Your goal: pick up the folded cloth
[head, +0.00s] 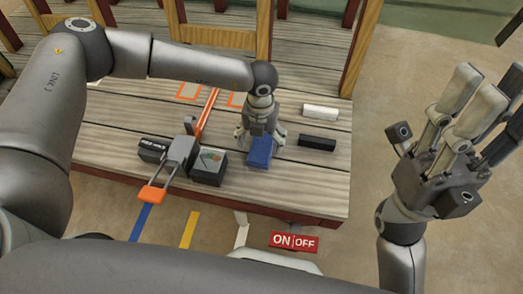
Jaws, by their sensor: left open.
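The blue folded cloth (259,154) lies on the wooden slatted table near its front edge, right of centre. My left gripper (260,138) points down right over it. Its fingers are spread on both sides of the cloth's back part and hide some of it. I cannot tell whether the fingertips touch the cloth or the table. My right gripper (452,108) is at the right, beyond the table's right end, with its fingers pointing up, spread and empty.
Left of the cloth stand a dial box (209,167), a grey clamp-like tool with an orange end (152,194) and a black box (153,150). A white block (321,112) and black block (317,143) lie to its right. Wooden chairs (222,38) stand behind.

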